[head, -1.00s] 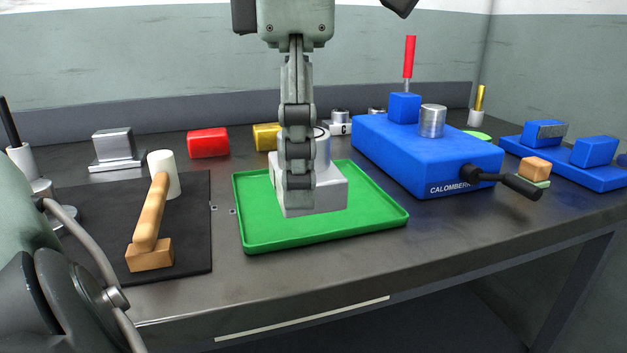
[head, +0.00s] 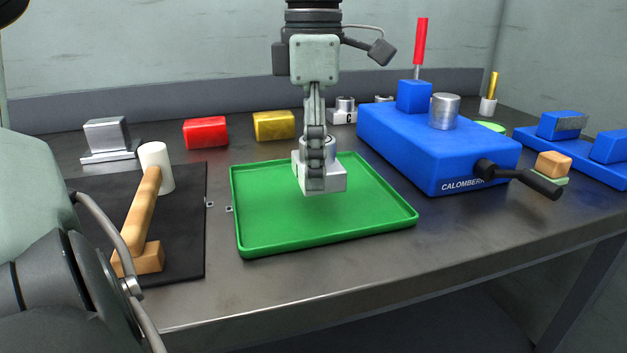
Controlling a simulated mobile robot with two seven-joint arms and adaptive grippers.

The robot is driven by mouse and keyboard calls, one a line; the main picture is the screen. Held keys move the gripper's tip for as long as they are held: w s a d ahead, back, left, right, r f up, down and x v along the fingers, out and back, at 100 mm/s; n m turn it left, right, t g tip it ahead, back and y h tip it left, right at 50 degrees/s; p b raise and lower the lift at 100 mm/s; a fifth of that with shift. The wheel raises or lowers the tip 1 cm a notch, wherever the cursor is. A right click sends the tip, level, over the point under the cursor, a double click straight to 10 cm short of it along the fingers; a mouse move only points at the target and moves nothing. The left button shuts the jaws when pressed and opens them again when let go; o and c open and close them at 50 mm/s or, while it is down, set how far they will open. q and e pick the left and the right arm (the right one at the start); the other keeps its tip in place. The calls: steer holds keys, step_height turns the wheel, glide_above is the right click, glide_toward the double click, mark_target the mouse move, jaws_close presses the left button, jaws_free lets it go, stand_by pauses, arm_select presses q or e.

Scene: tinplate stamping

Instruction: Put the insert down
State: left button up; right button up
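The insert (head: 334,181) is a pale metal block with a round boss on top, seen in the middle of the head view. My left gripper (head: 316,172) points straight down and is shut on it, with the near finger covering part of the block. The insert appears level, over the far half of the green tray (head: 275,243). I cannot tell whether its underside touches the tray floor. The tray is otherwise empty. My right gripper is out of view.
A mallet (head: 142,215) lies on a black mat (head: 190,235) at left. The tray's front half is clear.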

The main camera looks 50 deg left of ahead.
arm_select(q)
steer(key=shift+w+a+f, duration=0.15)
steer(key=shift+f, duration=0.2)
step_height(320, 180, down, 3)
steer(key=shift+f, duration=0.4)
steer(key=o, duration=1.7)
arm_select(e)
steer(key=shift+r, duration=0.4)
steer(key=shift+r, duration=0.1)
